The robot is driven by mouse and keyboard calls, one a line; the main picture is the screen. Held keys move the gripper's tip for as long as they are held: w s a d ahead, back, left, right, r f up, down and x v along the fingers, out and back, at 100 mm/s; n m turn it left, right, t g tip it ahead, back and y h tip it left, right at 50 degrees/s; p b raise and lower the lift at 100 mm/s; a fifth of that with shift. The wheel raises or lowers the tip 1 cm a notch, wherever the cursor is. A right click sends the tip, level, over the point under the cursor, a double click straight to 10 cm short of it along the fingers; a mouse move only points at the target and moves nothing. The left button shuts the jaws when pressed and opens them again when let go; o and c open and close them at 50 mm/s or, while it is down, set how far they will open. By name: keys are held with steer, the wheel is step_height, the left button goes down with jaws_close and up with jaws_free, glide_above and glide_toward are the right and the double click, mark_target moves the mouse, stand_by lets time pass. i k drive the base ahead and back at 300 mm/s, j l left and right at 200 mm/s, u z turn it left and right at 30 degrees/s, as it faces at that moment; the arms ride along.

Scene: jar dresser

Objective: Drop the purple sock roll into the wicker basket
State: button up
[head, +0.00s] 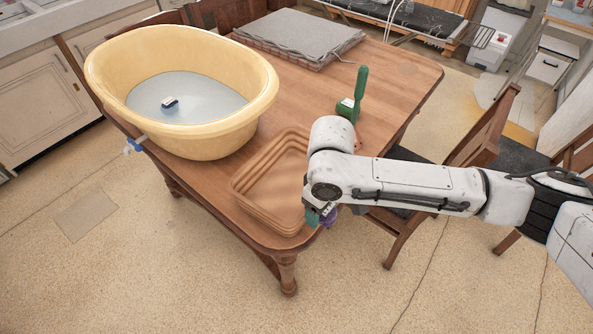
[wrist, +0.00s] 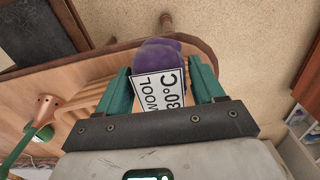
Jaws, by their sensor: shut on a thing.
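The purple sock roll (wrist: 158,50) has a white label with black print and sits between the teal fingers of my gripper (wrist: 160,82), which is shut on it. In the head view only a bit of the purple roll (head: 329,217) shows beside my gripper (head: 318,216), below my white arm. The wicker basket (head: 240,190) is a brown rectangular tray-like basket at the table's near corner. My gripper is at or just past its right side in the head view; the height above it is hard to tell. Part of the basket shows left of the fingers in the wrist view (wrist: 88,100).
A large yellow tub (head: 100,70) with water and a small dark object stands left on the wooden table (head: 300,100). A grey folded stack (head: 300,35) lies at the back. A green upright object (head: 358,85) stands behind my arm. Chairs (head: 485,130) stand at the right.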

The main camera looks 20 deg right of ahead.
mark_target(295, 187)
steer(key=i+j+z, duration=0.35)
steer(key=i+j, duration=0.2)
steer(key=i+j+z, duration=0.15)
steer(key=j, duration=0.25)
steer(key=i+j+z, duration=0.15)
steer(key=i+j, duration=0.15)
steer(key=i+j+z, duration=0.15)
steer(key=j, duration=0.3)
steer(key=i+j+z, duration=0.2)
steer(key=j, duration=0.25)
